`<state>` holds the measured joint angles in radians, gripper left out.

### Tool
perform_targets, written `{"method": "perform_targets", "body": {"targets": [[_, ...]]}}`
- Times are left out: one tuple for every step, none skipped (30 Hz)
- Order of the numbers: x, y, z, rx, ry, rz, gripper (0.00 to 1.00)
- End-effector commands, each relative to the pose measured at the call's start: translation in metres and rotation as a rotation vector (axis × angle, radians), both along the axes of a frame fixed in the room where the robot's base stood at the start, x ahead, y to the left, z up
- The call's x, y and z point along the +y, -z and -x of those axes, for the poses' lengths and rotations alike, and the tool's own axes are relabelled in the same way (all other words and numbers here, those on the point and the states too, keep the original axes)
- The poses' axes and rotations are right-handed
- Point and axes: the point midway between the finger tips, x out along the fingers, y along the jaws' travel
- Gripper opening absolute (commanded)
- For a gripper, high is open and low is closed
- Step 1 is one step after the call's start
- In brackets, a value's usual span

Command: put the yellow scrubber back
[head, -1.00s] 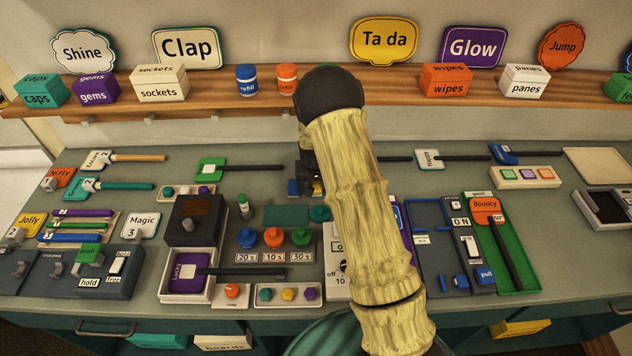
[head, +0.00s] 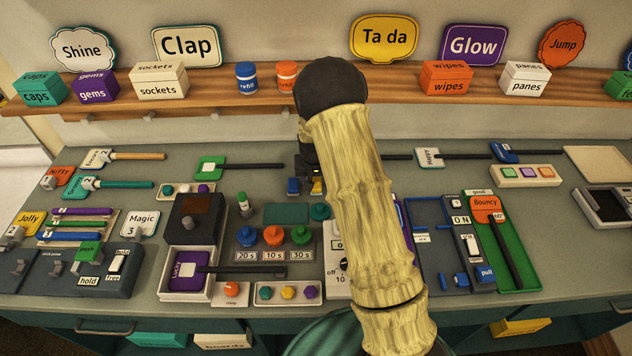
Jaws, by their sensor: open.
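A small yellow block (head: 317,187), which may be the yellow scrubber, shows on the bench just left of my arm. It is partly hidden, so I cannot tell its full shape or exactly what it rests on. A similar small blue block (head: 293,186) stands beside it on the left. My gripper (head: 308,168) is a dark shape just above and behind the yellow block, mostly hidden by my own wrist and forearm. It is open and appears apart from the block.
A green square pad (head: 286,214) and a teal knob (head: 320,212) lie in front of the blocks. A long-handled green sign (head: 212,168) lies to the left. The wooden shelf (head: 400,88) with boxes runs behind. My forearm hides the bench's middle right.

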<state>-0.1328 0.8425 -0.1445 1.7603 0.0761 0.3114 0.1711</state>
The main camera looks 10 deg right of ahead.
Motion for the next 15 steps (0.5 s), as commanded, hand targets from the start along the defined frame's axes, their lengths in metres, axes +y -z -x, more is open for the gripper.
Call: {"method": "perform_targets", "body": {"targets": [[0.001, -0.008, 0.001, -0.003, 0.000, 0.000, 0.53], [0.001, -0.012, 0.003, -0.003, 0.000, 0.000, 0.53], [0.002, -0.019, 0.004, -0.004, -0.001, 0.000, 0.53], [0.002, -0.024, 0.005, -0.003, -0.001, 0.000, 0.53], [0.003, -0.030, 0.007, -0.003, -0.001, 0.000, 0.53], [0.003, -0.036, 0.008, -0.004, -0.001, 0.000, 0.53], [0.003, -0.041, 0.010, -0.004, -0.002, -0.001, 0.53], [0.004, -0.046, 0.011, -0.003, -0.002, -0.001, 0.53], [0.005, -0.054, 0.012, -0.005, -0.002, -0.001, 0.53], [0.005, -0.059, 0.014, -0.004, -0.001, 0.000, 0.53], [0.005, -0.064, 0.015, -0.003, -0.001, 0.000, 0.53], [0.006, -0.070, 0.017, -0.004, 0.000, 0.000, 0.53], [0.006, -0.075, 0.018, -0.003, 0.000, 0.000, 0.53], [0.006, -0.080, 0.019, -0.003, 0.000, 0.000, 0.53], [0.007, -0.085, 0.020, -0.003, 0.001, -0.001, 0.53]]}}
